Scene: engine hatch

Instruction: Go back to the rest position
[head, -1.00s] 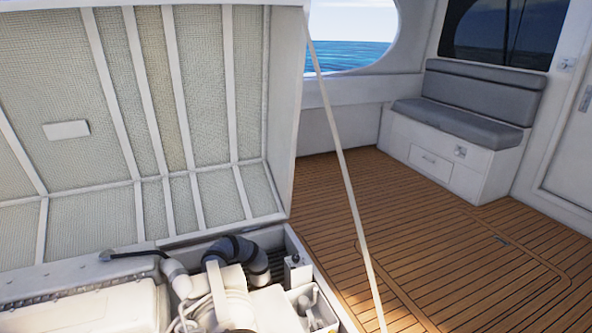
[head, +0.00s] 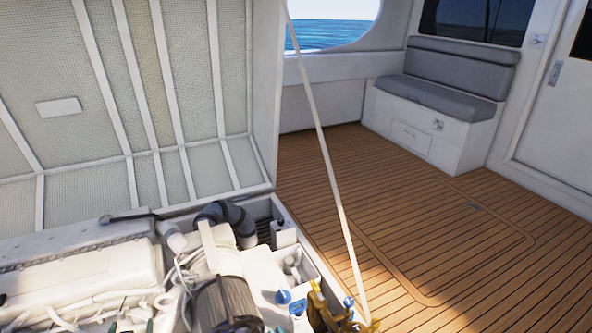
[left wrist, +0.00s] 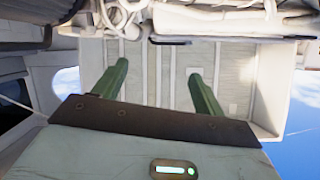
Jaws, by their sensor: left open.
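My left gripper (head: 131,327) barely shows at the bottom edge of the head view, as two dark green tips in front of the engine (head: 85,270). In the left wrist view its two green fingers (left wrist: 158,72) stand wide apart, with nothing between them. Behind them are the pale ribbed panels of the raised hatch lid (left wrist: 150,75), with white engine hoses (left wrist: 215,18) along the top of that picture. My right gripper is not in view.
The raised hatch lid (head: 62,140) fills the left of the head view. A pale strut (head: 325,150) slants down to the hatch's right side. Blue knobs (head: 283,297) and a yellow fitting (head: 325,312) sit low in the bay. The wooden deck (head: 420,220) by the bench (head: 445,100) is clear.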

